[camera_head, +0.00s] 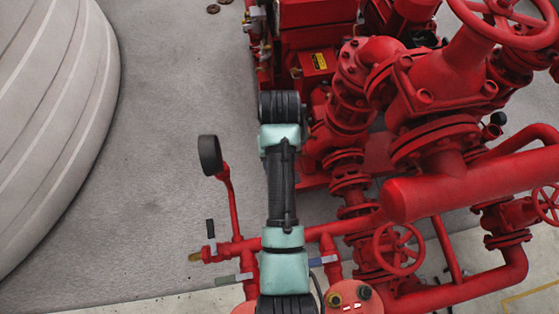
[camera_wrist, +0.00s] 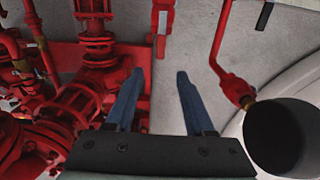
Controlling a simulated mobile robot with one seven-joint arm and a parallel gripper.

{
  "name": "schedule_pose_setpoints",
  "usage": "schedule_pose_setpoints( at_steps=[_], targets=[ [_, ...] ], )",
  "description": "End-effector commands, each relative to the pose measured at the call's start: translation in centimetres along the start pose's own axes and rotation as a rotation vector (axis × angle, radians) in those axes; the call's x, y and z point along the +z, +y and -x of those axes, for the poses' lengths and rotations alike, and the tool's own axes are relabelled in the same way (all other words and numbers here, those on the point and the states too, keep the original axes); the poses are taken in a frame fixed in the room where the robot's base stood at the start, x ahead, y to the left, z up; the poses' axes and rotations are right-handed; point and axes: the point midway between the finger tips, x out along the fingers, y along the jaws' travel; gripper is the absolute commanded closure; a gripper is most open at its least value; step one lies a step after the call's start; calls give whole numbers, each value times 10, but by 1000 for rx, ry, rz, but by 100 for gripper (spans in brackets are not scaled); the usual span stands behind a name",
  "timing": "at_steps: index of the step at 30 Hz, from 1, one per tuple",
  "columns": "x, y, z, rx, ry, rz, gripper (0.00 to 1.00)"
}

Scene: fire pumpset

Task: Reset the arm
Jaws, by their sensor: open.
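My arm (camera_head: 283,190) reaches from the bottom of the head view up over the red pump piping. Its end and my gripper are not clearly visible in that view. In the wrist view my gripper (camera_wrist: 157,85) shows two blue fingers spread well apart. Nothing is between the fingers. Behind them are red piping and grey floor.
Red pumpset pipes and valves (camera_head: 450,90) fill the right side. A black round gauge (camera_head: 210,155) on a red stem stands left of my arm; a dark round shape (camera_wrist: 285,138) is close at right in the wrist view. A large pale tank (camera_head: 55,110) is at left. Bare floor (camera_head: 165,90) lies between.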

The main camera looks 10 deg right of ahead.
Motion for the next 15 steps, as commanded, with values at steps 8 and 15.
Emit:
schedule_pose_setpoints(
  at_steps=[8, 15],
  targets=[
    [0, 0, 6, 0, 0, 0, 46],
    [0, 0, 6, 0, 0, 0, 46]
  ],
)
